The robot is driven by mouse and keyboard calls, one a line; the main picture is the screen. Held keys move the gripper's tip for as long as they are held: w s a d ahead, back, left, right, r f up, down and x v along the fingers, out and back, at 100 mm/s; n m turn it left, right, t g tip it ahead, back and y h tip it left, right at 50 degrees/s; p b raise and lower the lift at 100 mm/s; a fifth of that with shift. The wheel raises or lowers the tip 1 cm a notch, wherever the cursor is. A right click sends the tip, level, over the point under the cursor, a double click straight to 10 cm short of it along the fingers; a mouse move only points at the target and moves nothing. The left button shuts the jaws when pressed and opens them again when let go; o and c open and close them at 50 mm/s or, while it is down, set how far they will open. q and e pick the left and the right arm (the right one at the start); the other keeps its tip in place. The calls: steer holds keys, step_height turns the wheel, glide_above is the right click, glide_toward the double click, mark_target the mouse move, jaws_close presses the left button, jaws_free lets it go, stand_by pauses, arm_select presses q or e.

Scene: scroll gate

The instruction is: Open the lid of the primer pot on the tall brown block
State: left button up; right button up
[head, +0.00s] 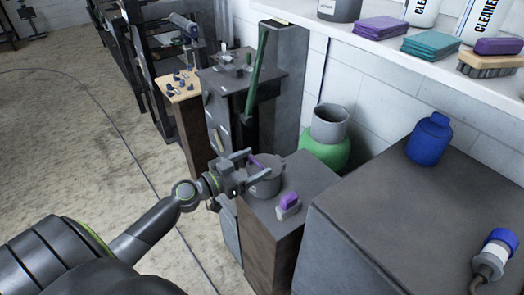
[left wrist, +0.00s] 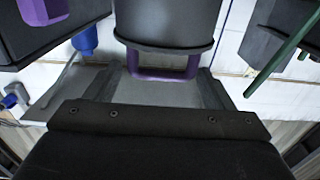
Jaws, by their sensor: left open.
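The dark grey primer pot (head: 265,186) stands on the tall block (head: 270,250), which has a brown side and a grey top. A purple handle (head: 257,162) shows at the pot's rim; the lid looks closed. My left gripper (head: 254,166) is open at the handle, coming from the left. In the left wrist view the purple handle (left wrist: 165,73) lies between the two spread fingers, with the pot (left wrist: 167,22) just beyond. I cannot tell whether a finger touches the handle. My right gripper is out of view.
A small grey object with a purple top (head: 289,205) sits beside the pot. A grey cabinet (head: 400,220) with a blue bottle (head: 429,139) stands to the right. A green container (head: 325,152) and a grey stand with a green bar (head: 258,72) are behind. Floor at left is open.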

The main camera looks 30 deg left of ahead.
mark_target(262, 160)
arm_select(q)
steer(key=shift+p+x, duration=0.6)
steer(key=shift+x, duration=1.15)
steer(key=shift+c, duration=0.4)
